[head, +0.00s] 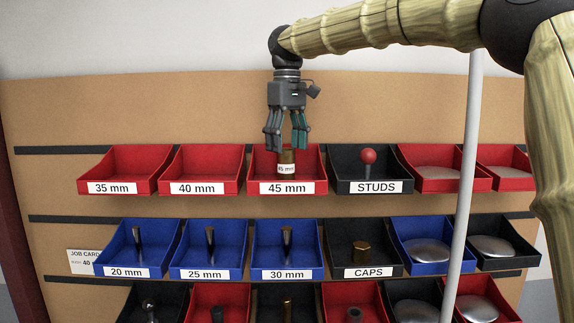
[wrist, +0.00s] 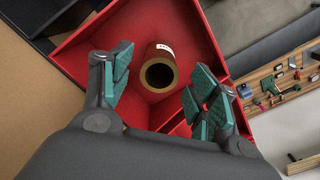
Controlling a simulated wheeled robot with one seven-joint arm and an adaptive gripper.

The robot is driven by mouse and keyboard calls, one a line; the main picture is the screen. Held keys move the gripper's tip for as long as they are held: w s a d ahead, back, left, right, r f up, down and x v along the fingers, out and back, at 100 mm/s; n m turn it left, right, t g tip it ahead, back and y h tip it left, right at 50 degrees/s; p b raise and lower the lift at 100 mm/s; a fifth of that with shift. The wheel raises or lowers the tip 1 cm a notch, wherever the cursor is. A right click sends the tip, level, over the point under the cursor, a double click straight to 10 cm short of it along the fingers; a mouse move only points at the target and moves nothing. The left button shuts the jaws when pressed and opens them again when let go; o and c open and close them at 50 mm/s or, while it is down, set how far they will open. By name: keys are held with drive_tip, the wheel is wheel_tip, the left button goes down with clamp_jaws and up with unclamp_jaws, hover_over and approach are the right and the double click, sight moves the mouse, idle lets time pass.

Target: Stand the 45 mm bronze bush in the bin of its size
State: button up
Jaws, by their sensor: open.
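The bronze bush (head: 287,158) stands in the red bin labelled 45 mm (head: 257,177), and its own small tag also appears to read 45 mm. In the wrist view the bush (wrist: 159,74) shows its round open end, with the red bin (wrist: 207,45) around it. My gripper (head: 287,150) is above the bin in the head view, fingers pointing down. It is open, with the fingers (wrist: 160,100) apart on either side of the bush and a gap showing on both sides. The bush's foot is hidden by the bin's front and label.
Red bins marked 35 mm (head: 127,166) and 40 mm (head: 203,164) stand to the left. A black STUDS bin (head: 351,166) with a red-topped piece stands to the right. A pale upright post (head: 464,190) crosses in front at right.

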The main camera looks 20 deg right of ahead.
drive_tip(key=shift+r+b, duration=0.45)
drive_tip(key=shift+r, duration=2.5)
